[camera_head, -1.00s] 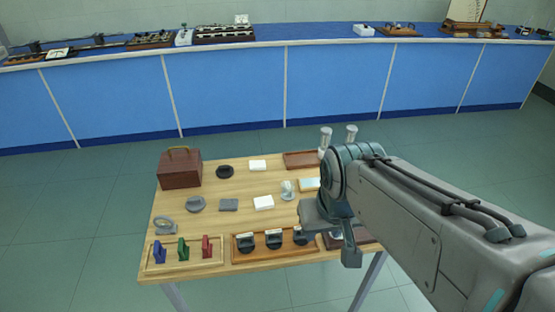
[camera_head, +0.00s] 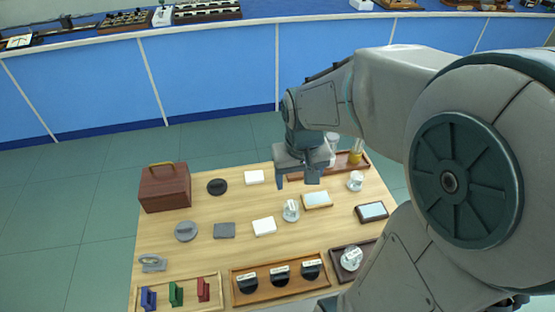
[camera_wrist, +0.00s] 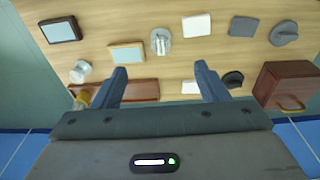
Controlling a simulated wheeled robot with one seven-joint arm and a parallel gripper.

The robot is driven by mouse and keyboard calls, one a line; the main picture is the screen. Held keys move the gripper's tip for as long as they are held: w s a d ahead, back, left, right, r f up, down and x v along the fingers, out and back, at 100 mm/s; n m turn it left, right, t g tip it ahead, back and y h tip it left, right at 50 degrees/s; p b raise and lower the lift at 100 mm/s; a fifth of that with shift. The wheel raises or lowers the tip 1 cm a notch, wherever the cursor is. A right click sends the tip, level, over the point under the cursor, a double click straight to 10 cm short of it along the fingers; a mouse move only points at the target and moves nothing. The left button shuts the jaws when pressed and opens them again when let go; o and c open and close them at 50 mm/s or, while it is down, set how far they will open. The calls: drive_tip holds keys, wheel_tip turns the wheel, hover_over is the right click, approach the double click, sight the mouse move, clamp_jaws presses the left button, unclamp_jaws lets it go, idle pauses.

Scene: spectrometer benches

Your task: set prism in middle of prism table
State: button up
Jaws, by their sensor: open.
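No piece is certain as the prism or the prism table. A small clear and whitish piece on a round base (camera_head: 291,210) stands mid-table; it also shows in the wrist view (camera_wrist: 160,42). A similar round clear piece (camera_head: 356,181) stands further right, at left in the wrist view (camera_wrist: 80,70). Another round whitish piece (camera_head: 350,257) sits in a dark tray at the front right. My gripper (camera_head: 298,182) is open and empty above the back of the table. In the wrist view, its fingers (camera_wrist: 162,80) are spread apart, with no object between their tips.
The wooden table (camera_head: 225,257) also bears a brown case (camera_head: 164,187), a black disc (camera_head: 217,187), a grey disc (camera_head: 186,231), white blocks (camera_head: 264,226) and framed plates (camera_head: 372,212). A tray with three black holders (camera_head: 280,275) lies in front. A blue bench (camera_head: 210,75) stands behind.

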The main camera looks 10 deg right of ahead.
drive_tip(key=w+f+g+p, duration=0.1)
drive_tip(key=w+f, duration=0.4)
hover_over(291, 205)
drive_tip(key=f, duration=0.8)
drive_tip(key=shift+a+f, duration=0.4)
drive_tip(key=shift+s+d+f+p, duration=0.1)
drive_tip(key=shift+d+f+p, duration=0.15)
drive_tip(key=shift+f, duration=0.75)
drive_tip(key=shift+d+f+p, duration=0.15)
drive_tip(key=shift+f+p, duration=0.15)
drive_tip(key=shift+f, duration=1.35)
drive_tip(key=c, duration=1.2)
drive_tip(key=shift+r, duration=0.1)
